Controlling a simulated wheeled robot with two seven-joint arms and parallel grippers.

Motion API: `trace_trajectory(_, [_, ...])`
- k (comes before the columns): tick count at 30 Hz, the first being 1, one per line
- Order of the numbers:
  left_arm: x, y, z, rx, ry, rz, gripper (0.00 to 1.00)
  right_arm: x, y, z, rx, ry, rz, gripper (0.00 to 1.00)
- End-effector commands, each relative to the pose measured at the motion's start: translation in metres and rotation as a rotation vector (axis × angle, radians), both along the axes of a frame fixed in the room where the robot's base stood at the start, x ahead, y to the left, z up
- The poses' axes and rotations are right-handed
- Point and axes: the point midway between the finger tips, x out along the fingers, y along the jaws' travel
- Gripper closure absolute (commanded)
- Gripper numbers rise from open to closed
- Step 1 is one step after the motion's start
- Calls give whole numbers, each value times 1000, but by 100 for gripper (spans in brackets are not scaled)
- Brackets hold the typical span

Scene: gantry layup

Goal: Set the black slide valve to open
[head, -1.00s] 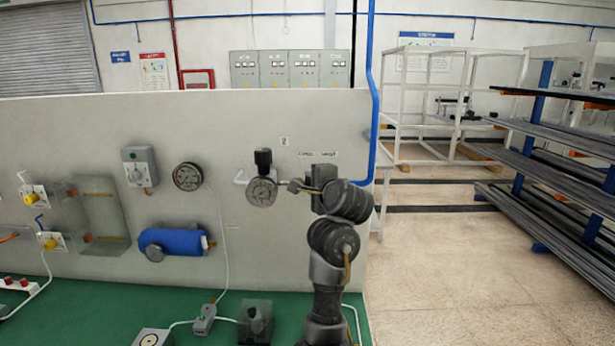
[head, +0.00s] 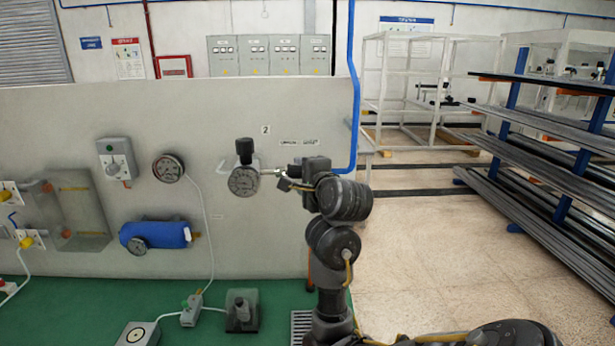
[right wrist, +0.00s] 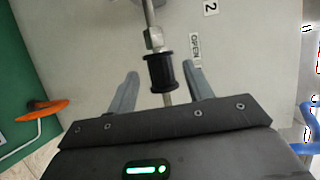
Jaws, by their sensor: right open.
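The black slide valve (right wrist: 162,73) is a dark spool-shaped sleeve on a thin metal pipe, below a hex fitting in the right wrist view. A small "OPEN" label (right wrist: 195,47) is on the panel beside it. My right gripper (right wrist: 161,76) is open, with one finger on each side of the sleeve. Gaps show between the fingers and the sleeve. In the head view my right gripper (head: 287,181) is at the pipe right of the round gauge (head: 243,181), and it largely hides the valve. My left gripper is not in view.
The upright grey panel (head: 225,110) also carries a second gauge (head: 168,168), a grey switch box (head: 116,158) and a blue cylinder (head: 158,234). A blue pipe (head: 354,90) runs along its right edge. Open floor (head: 420,240) and racks of bars (head: 540,150) are to the right.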

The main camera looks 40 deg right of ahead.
Motion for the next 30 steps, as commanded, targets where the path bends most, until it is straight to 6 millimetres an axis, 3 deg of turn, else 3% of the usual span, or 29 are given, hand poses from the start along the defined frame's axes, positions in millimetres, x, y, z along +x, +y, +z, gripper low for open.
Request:
trace_trajectory(3, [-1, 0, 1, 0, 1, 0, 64, -20, 7, 4, -3, -3, -1, 49])
trace_trajectory(10, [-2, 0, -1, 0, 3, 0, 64, -41, 15, 7, 0, -2, 0, 49])
trace_trajectory(30, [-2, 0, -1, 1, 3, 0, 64, -43, 16, 8, 1, 0, 1, 49])
